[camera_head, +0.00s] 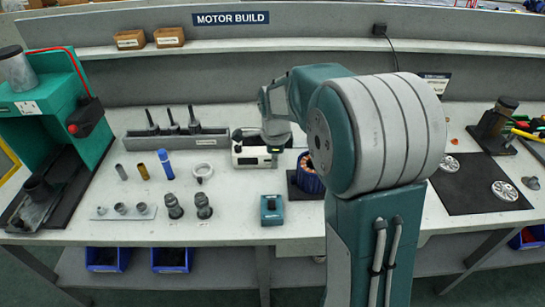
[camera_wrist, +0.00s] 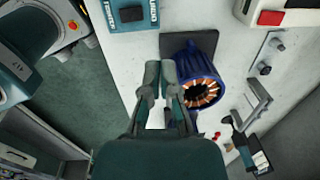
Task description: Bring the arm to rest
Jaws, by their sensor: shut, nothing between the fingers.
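My gripper (camera_wrist: 161,84) shows in the wrist view with its two grey fingers close together and nothing held. It hangs over the bench (camera_wrist: 118,60) near its front edge. A blue motor housing (camera_wrist: 207,52) with copper windings inside is close to the right of the fingers; I cannot tell whether they touch. In the head view my teal and grey arm is raised and bent over the bench, and it hides part of the blue housing (camera_head: 309,183). The fingers cannot be made out clearly there.
A small teal box (camera_head: 271,210) stands near the bench's front edge, with a white device (camera_head: 252,155) behind it. Several parts and tools stand to the left, beside a green press (camera_head: 40,100). A dark mat (camera_head: 462,195) with metal discs lies right. A shelf (camera_head: 240,48) runs behind.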

